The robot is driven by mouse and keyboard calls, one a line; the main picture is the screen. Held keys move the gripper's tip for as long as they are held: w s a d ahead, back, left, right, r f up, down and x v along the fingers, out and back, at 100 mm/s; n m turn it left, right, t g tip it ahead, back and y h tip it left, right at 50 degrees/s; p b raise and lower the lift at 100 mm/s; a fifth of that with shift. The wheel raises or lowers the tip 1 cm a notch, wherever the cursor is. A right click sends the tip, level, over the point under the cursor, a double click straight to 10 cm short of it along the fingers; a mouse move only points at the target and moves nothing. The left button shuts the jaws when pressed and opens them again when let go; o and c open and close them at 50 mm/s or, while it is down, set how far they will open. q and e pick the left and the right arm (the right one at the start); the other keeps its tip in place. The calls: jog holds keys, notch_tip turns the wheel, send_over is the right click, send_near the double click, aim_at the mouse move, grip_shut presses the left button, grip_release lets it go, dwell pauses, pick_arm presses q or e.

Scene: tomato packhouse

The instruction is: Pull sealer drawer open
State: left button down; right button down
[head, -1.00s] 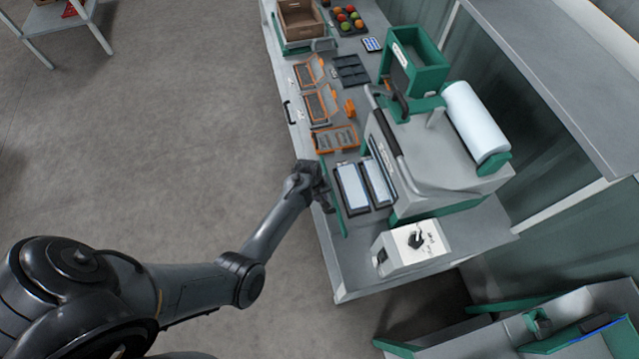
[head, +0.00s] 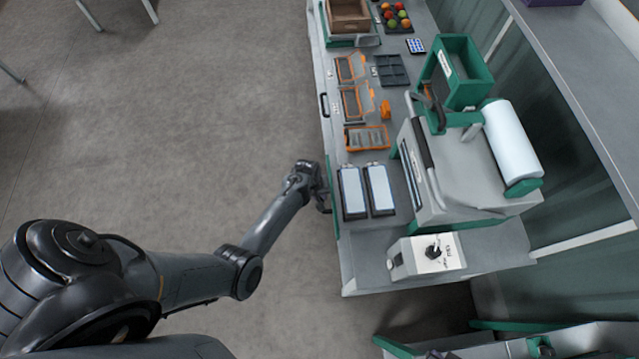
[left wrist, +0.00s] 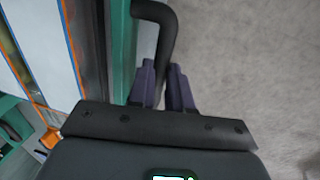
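The sealer (head: 465,165) is a grey machine with a white film roll on the bench. Its drawer has a green front (head: 333,205) and stands out from the machine towards the aisle, with two pale trays (head: 352,193) (head: 379,189) in it. My left gripper (head: 322,197) is at the drawer's front. In the left wrist view, the black bent drawer handle (left wrist: 153,14) runs down between the two purple fingers of the left gripper (left wrist: 164,72), which are closed around it. The lower part of the handle is hidden by the fingers. My right gripper is out of view.
Orange-rimmed trays (head: 367,139) lie behind the drawer on the bench. A control box with a black knob (head: 427,257) stands at the near end. The floor (head: 200,110) left of the bench is clear.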

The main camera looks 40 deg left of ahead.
pick_arm(q)
jog(key=c, duration=1.1)
grip_release()
jog(key=shift+o, duration=0.2)
notch_tip(320, 180, up, 11)
jog(key=s+a, duration=0.1)
jog(key=shift+s+a+f, duration=0.2)
jog(key=shift+s+a, duration=0.05)
jog(key=shift+s, duration=0.05)
